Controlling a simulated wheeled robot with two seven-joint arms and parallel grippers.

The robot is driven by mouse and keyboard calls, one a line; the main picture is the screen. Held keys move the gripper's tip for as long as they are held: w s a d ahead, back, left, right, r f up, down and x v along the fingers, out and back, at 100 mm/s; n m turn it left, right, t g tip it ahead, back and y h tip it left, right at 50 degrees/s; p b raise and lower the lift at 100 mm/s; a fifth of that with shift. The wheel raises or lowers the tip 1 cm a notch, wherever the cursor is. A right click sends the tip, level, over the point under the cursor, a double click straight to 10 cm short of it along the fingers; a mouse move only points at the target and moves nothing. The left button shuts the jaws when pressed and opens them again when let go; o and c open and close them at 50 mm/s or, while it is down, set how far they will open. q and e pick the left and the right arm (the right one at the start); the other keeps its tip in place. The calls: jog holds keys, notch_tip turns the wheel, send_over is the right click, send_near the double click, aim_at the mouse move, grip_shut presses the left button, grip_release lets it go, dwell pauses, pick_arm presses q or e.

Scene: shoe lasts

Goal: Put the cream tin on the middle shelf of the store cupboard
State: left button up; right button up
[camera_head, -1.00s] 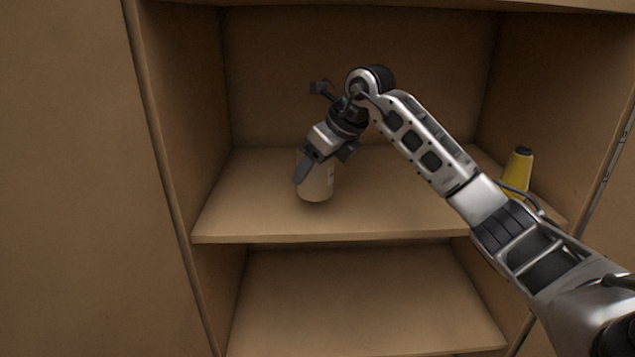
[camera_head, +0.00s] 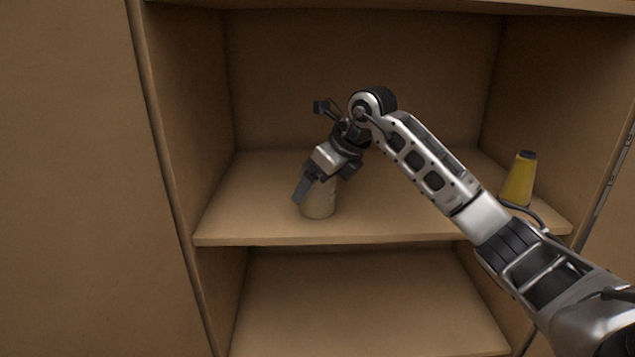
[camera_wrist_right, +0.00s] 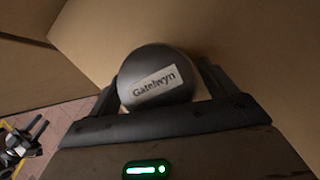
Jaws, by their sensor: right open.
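The cream tin (camera_head: 318,205) is upright on the middle shelf (camera_head: 420,222) of the store cupboard, left of centre and near the front edge; its base appears to rest on the board. My right gripper (camera_head: 326,184) is over its upper part, with one finger on its near left side and the other at its right. The jaws are open around it. In the right wrist view, a dark round end with a "Gatelwyn" label (camera_wrist_right: 156,84) sits between the fingers (camera_wrist_right: 163,95). My gripper hides the tin's top in the head view.
A yellow tapered bottle (camera_head: 519,180) with a dark cap stands at the shelf's right, close to my right forearm. The cupboard's left side wall (camera_head: 190,120) is left of the tin. The lower shelf (camera_head: 365,300) looks empty where visible.

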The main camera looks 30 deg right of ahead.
jog(key=p+v, duration=0.1)
jog(key=v, duration=1)
jog(key=shift+s+r, duration=0.2)
jog(key=shift+r, duration=0.15)
